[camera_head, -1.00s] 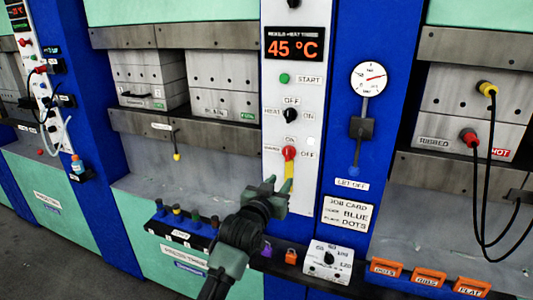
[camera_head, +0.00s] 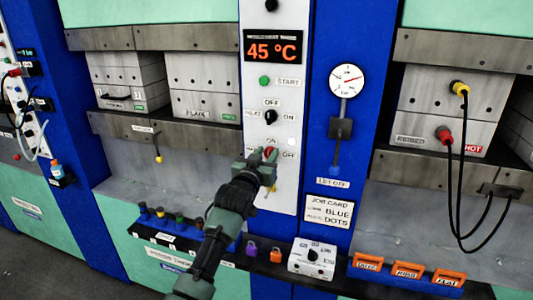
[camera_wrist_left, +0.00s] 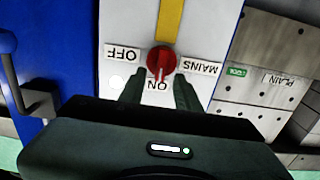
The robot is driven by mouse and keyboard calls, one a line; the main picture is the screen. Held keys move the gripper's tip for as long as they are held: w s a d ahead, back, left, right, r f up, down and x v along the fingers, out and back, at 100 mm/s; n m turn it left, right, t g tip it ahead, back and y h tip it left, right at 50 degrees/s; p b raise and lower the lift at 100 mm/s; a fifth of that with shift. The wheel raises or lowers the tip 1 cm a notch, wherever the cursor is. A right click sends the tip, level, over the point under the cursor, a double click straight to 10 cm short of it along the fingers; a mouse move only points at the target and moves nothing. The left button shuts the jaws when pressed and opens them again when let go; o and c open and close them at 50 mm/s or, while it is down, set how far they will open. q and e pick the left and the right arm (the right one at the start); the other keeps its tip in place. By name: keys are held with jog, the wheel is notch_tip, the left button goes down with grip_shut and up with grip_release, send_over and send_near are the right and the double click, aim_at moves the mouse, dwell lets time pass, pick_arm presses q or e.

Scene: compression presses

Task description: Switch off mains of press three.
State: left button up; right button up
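The red mains knob (camera_head: 268,152) sits on the white control panel (camera_head: 284,190) of the press, partly hidden by my gripper in the head view. In the left wrist view, upside down, the knob (camera_wrist_left: 161,60) has its light pointer mark towards the ON label (camera_wrist_left: 157,86). The OFF label (camera_wrist_left: 122,54) and MAINS label (camera_wrist_left: 200,67) flank it. My left gripper (camera_head: 262,156) is at the panel. Its fingers (camera_wrist_left: 158,82) are apart, with the knob just beyond and between their tips; I cannot tell whether they touch it. My right gripper is not in view.
Above the knob are the black heat knob (camera_head: 270,118), green start button (camera_head: 264,81) and 45 °C display (camera_head: 272,47). A gauge with lever (camera_head: 340,128) stands to the right. A ledge below holds padlocks (camera_head: 276,255) and a white dial box (camera_head: 312,258).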

pick_arm(q)
jog(key=shift+d, duration=0.1)
grip_shut()
jog(key=shift+m, duration=0.4)
jog(key=m, duration=0.3)
jog(key=shift+d, duration=0.25)
jog(key=m, duration=0.4)
jog(key=f+m, duration=0.1)
jog(key=m, duration=0.4)
jog(key=d+f+m+p, duration=0.1)
jog(key=m, duration=0.4)
jog(key=shift+s, duration=0.2)
